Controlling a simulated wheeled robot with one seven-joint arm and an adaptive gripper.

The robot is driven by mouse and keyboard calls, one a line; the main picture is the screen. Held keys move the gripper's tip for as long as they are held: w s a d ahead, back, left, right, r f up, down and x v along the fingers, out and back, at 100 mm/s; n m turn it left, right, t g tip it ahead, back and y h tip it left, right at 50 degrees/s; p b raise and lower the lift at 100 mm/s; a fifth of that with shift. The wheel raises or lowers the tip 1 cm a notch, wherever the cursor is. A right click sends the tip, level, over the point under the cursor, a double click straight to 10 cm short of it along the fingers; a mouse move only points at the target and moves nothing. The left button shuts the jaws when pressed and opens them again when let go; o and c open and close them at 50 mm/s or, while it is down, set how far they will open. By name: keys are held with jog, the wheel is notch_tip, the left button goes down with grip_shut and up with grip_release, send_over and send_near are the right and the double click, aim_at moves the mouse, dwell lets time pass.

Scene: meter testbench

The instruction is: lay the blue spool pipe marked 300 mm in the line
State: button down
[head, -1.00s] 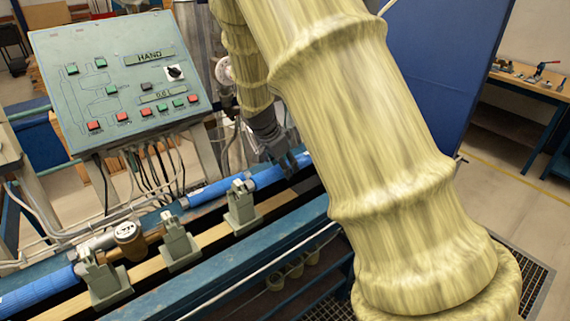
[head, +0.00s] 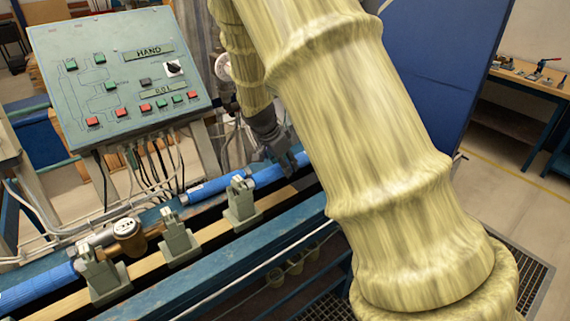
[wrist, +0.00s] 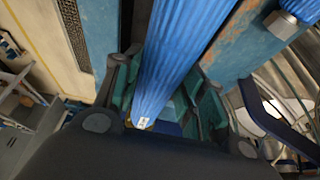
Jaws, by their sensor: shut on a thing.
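A blue spool pipe (head: 268,176) lies along the bench line, passing behind the rightmost grey clamp stand (head: 242,202). I cannot tell whether it rests in the stand. My gripper (head: 289,163) is shut on this pipe near its right part, reaching down from above; my arm hides the pipe beyond. In the wrist view the ribbed blue pipe (wrist: 178,55) runs between the fingers of my gripper (wrist: 165,110). A small white label shows on it, too small to read. A brass meter (head: 128,236) sits in the line to the left.
Another blue pipe (head: 38,287) lies at the far left of the line. More grey clamp stands (head: 177,243) stand along the bench rail. A control panel (head: 118,80) with buttons stands behind the line, with cables below. A blue panel (head: 435,80) stands at the right.

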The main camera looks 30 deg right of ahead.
jog(key=shift+f, duration=0.25)
dwell(0.5)
jog(key=c, duration=0.8)
grip_release()
jog(key=shift+o, duration=0.2)
jog(key=shift+r+p, duration=2.85)
jog(key=shift+r, duration=1.75)
jog(key=shift+s, duration=0.1)
